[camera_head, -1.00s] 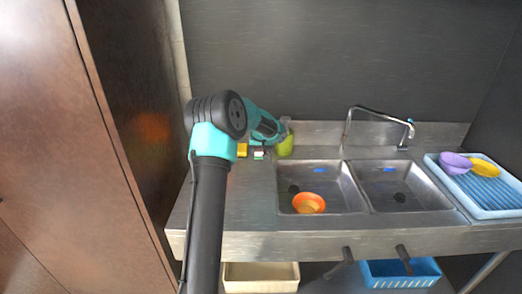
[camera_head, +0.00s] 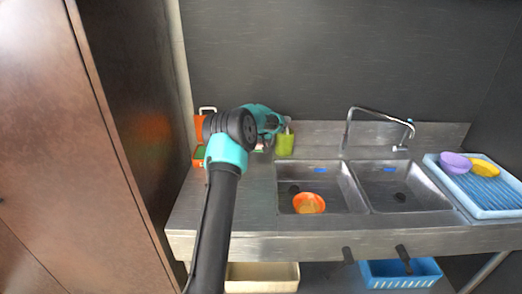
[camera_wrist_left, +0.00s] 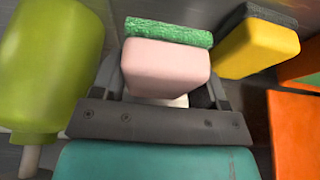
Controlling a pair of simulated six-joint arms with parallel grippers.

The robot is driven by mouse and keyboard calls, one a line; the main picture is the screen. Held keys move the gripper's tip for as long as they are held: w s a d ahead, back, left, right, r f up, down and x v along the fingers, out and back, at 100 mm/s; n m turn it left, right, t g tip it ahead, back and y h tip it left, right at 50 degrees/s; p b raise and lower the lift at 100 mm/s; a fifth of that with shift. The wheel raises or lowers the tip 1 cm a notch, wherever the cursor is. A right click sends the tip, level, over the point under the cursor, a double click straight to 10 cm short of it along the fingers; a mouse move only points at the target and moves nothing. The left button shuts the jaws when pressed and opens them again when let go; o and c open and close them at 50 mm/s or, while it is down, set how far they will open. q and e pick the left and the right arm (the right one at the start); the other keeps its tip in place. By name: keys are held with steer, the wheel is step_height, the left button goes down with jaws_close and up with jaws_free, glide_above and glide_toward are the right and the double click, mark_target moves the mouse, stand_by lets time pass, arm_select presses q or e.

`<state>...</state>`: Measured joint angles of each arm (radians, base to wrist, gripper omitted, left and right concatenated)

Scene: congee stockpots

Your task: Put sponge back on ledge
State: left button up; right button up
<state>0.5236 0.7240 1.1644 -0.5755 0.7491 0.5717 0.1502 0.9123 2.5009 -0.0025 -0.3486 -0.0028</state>
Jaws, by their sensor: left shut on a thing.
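A pink sponge with a green scouring top (camera_wrist_left: 166,66) is between the fingers of my left gripper (camera_wrist_left: 163,90) in the left wrist view. The gripper is shut on it. In the head view my left gripper (camera_head: 266,143) is at the back of the steel counter, left of the sinks, and my arm largely hides the sponge there. A yellow sponge with a dark top (camera_wrist_left: 258,44) is just right of the held one. The steel back ledge (camera_head: 325,134) runs along the dark wall. My right gripper is out of view.
A green bottle (camera_wrist_left: 50,65) is close left of the gripper; it also shows in the head view (camera_head: 285,145). Orange items (camera_head: 198,155) stand at the counter's back left. An orange bowl (camera_head: 309,203) lies in the left sink. The front left counter (camera_head: 250,205) is clear.

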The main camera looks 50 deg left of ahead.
arm_select(q)
steer(key=shift+f, duration=1.8)
steer(key=shift+f, duration=0.1)
steer(key=o, duration=0.9)
steer(key=v, duration=1.2)
steer(key=shift+w+a, duration=0.1)
steer(key=shift+w, duration=0.05)
